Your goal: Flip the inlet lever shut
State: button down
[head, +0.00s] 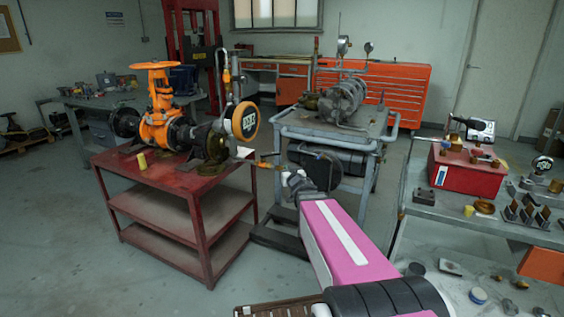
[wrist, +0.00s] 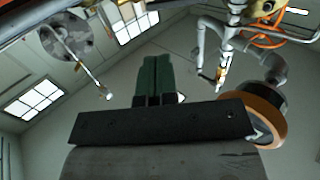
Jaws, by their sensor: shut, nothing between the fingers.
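The orange gate valve (head: 160,118) stands on a red cart, with its handwheel on top. A vertical pipe (head: 236,85) rises to its right, behind a round orange and black disc (head: 245,121). A thin orange-marked lever (head: 265,164) sticks out low at the right of this assembly; I cannot tell for sure whether it is the inlet lever. My gripper (head: 284,174) is close to its right end, small and partly blurred into the background. In the wrist view my green fingers (wrist: 155,78) are together and empty. An orange-marked rod (wrist: 221,72) shows right of them, apparently apart.
The red cart (head: 180,172) has open shelves. A grey trolley (head: 345,130) with machinery stands behind my arm. A cluttered bench (head: 415,205) with a red box (head: 466,172) is on the right. The floor left of the cart is clear.

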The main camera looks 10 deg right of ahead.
aim_at(278, 154)
jog(key=w, duration=0.4)
jog(key=w+a, duration=0.1)
jog(key=w, duration=0.8)
jog(key=shift+w+a, duration=0.35)
jog(key=shift+a, duration=0.05)
jog(key=w, duration=0.3)
jog(key=shift+w+d, duration=0.2)
jog(key=shift+w, duration=0.2)
jog(key=shift+s, duration=0.2)
